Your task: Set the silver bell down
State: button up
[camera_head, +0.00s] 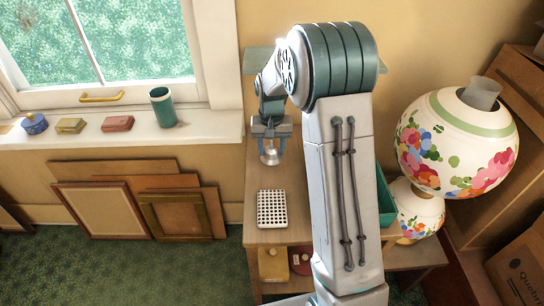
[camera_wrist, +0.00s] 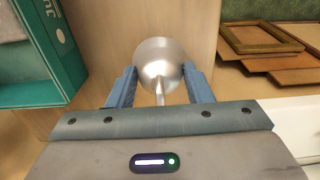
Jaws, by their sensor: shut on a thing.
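The silver bell (camera_wrist: 161,62) is between the two blue fingers of my gripper (camera_wrist: 160,88) in the wrist view, its round body away from the palm and its thin handle toward it. In the head view my gripper (camera_head: 271,137) points down, shut on the bell (camera_head: 270,154), above the back part of the wooden table (camera_head: 262,236). I cannot tell from these views whether the bell touches the table top.
A white grid-topped block (camera_head: 272,209) is on the table in front of the bell. A green box (camera_head: 386,200) and a flowered lamp (camera_head: 458,145) stand to the right. The windowsill (camera_head: 200,125) at left holds a green cup (camera_head: 163,107) and small boxes. Framed pictures (camera_head: 104,209) lean below.

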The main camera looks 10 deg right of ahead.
aim_at(272, 157)
jog(key=shift+f, duration=1.95)
jog(key=o, duration=1)
jog(key=shift+f, duration=0.1)
jog(key=shift+o, duration=0.2)
